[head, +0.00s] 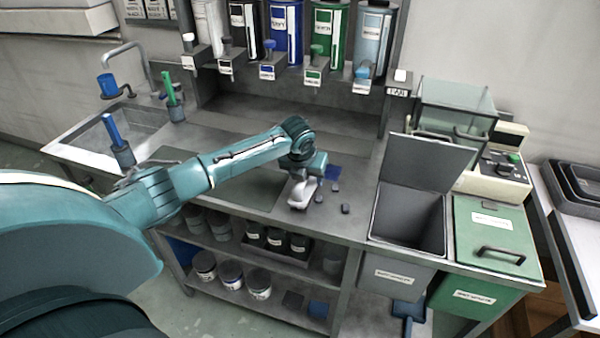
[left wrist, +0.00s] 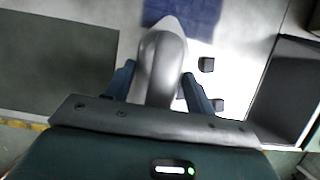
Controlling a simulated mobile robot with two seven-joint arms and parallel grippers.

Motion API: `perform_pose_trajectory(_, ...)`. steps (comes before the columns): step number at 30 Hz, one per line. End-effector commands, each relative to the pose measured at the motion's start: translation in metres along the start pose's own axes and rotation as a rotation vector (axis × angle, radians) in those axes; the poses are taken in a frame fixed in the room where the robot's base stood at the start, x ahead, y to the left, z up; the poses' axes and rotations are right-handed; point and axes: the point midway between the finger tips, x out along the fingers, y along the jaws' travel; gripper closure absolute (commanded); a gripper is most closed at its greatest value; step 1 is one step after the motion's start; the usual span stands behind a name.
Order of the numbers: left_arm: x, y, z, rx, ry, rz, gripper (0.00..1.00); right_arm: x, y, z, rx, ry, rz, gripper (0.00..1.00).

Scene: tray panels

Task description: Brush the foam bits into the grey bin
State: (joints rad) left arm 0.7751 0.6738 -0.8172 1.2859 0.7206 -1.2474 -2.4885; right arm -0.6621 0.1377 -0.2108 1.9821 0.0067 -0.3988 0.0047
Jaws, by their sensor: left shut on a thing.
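My left gripper (head: 303,182) is over the worktop, shut on a smooth, pale grey rounded tool (head: 298,196). In the left wrist view the tool (left wrist: 158,70) sits between the two fingers of the gripper (left wrist: 157,84). No bristles show on it. Small dark grey foam bits (head: 345,208) lie on the worktop to its right. Two bits (left wrist: 206,64) show in the left wrist view, right of the tool and apart from it. The grey bin (head: 377,220) stands right of the worktop edge with its lid (head: 428,163) up. My right gripper is out of view.
A flat blue piece (head: 333,173) lies behind the bits; it shows in the left wrist view (left wrist: 190,12). A green bin (head: 497,235) with a closed lid stands right of the grey bin. Dispensers (head: 328,35) hang behind. A sink (head: 75,137) is at left.

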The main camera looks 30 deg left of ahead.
Motion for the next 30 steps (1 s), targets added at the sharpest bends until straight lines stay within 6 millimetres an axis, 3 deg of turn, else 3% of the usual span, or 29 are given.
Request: perform_pose_trajectory(30, -0.001, -0.072, 0.001, 0.000, -0.001, -0.001, 0.64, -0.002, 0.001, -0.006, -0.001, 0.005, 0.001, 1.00)
